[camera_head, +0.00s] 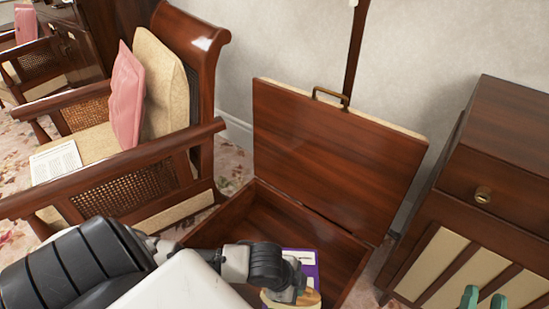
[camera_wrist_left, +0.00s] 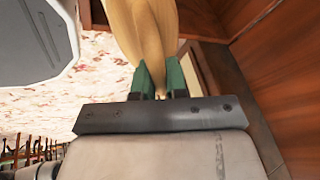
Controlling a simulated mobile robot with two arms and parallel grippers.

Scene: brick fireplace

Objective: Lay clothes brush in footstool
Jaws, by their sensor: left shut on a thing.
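The footstool is an open dark wooden box (camera_head: 258,222) with its lid (camera_head: 325,145) raised at the back. My left gripper (camera_wrist_left: 160,82) is shut on the clothes brush, a pale wooden piece (camera_wrist_left: 145,30) that rises from between its green fingers in the left wrist view. In the head view, my left arm reaches over the near side of the box, and a tan part of the brush (camera_head: 309,297) shows at the bottom, partly hidden by the gripper. My right gripper (camera_head: 484,299) shows only its green fingertips at the bottom right, apart and with nothing between them.
A purple item with white labels (camera_head: 300,258) shows at the box's right side, partly covered by my gripper. A cane armchair (camera_head: 165,170) with pink and beige cushions stands left. A wooden cabinet (camera_head: 500,190) stands right. The left part of the box floor looks clear.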

